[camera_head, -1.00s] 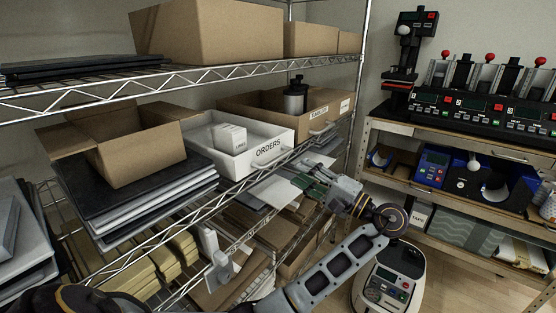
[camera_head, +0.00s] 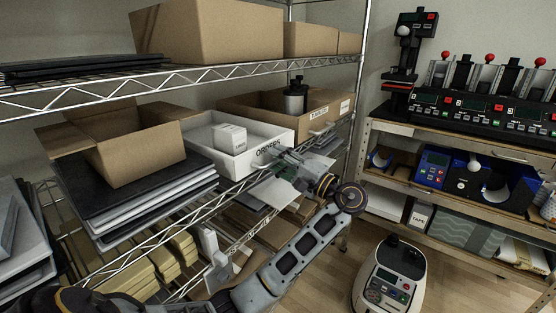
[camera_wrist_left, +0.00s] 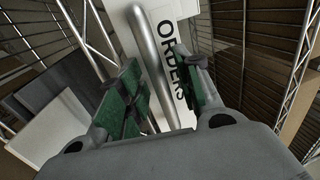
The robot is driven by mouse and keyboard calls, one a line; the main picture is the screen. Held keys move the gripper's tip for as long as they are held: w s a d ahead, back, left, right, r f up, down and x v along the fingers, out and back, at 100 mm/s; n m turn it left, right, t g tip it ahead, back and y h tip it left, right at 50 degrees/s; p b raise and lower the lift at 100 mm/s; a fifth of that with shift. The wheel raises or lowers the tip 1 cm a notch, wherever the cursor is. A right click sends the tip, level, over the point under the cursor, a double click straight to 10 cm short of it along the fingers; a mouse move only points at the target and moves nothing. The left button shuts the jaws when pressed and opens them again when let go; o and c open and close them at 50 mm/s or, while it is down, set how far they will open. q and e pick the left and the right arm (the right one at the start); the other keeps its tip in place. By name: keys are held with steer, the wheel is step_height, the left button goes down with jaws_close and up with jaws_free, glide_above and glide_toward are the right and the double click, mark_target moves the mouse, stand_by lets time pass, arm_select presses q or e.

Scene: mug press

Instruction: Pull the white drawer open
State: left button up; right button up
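The white drawer (camera_head: 240,158) sits on the middle wire shelf, with "ORDERS" on its front and a small white box (camera_head: 229,138) inside. It looks closed in the shelf. My left gripper (camera_head: 274,163) is in front of the drawer's right part and hides some of its front. In the left wrist view, the drawer's front (camera_wrist_left: 185,65) lies ahead, with its grey metal bar handle (camera_wrist_left: 150,55) running between my two green-padded fingers. The left gripper (camera_wrist_left: 164,78) is open around the bar, the left finger closer to it; contact is unclear. My right gripper is not in view.
An open cardboard box (camera_head: 135,150) on dark trays stands left of the drawer; a brown carton (camera_head: 325,118) with a dark canister (camera_head: 295,97) stands to its right. The wire shelf edge (camera_head: 200,205) runs below. A workbench (camera_head: 450,150) stands at the right, beyond open floor.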

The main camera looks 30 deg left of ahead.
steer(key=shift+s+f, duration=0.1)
arm_select(q)
jaws_close()
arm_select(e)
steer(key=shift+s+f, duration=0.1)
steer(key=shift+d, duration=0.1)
